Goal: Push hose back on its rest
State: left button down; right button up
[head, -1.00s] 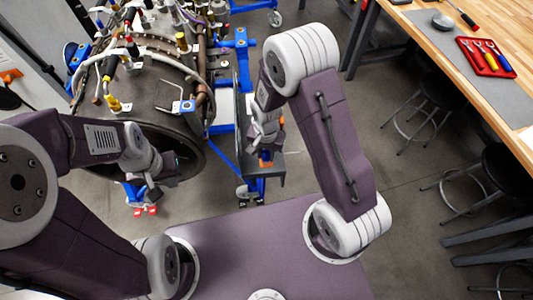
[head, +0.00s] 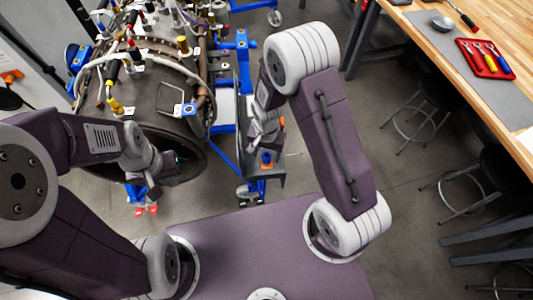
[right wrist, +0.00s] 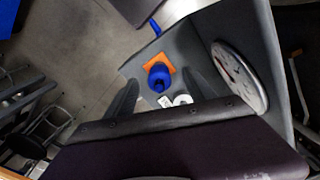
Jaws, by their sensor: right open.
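The turbine (head: 145,120) stands at the left of the head view. Several hoses and cables run over it, including a pale hose (head: 86,72) looping along its upper left. I cannot tell which hose is the task's hose, or where its rest is. My left gripper (head: 150,185) is in front of the turbine's open end; its jaws are too small and dark to read. My right gripper (head: 262,140) is right of the turbine, above a dark tray (head: 277,182). In the right wrist view its fingers (right wrist: 160,88) are apart, with a blue knob-like part (right wrist: 159,76) showing between them.
The wooden workbench (head: 490,45) with a red tool tray (head: 484,66) is at the right, with stools (head: 420,105) below.

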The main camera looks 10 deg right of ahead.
aim_at(267, 155)
notch_tip(267, 155, up, 3)
jog(key=shift+s+r+p, duration=0.1)
jog(key=shift+r+p, duration=0.05)
jog(key=shift+p, duration=0.9)
notch_tip(267, 155, up, 2)
jog(key=shift+p, duration=0.9)
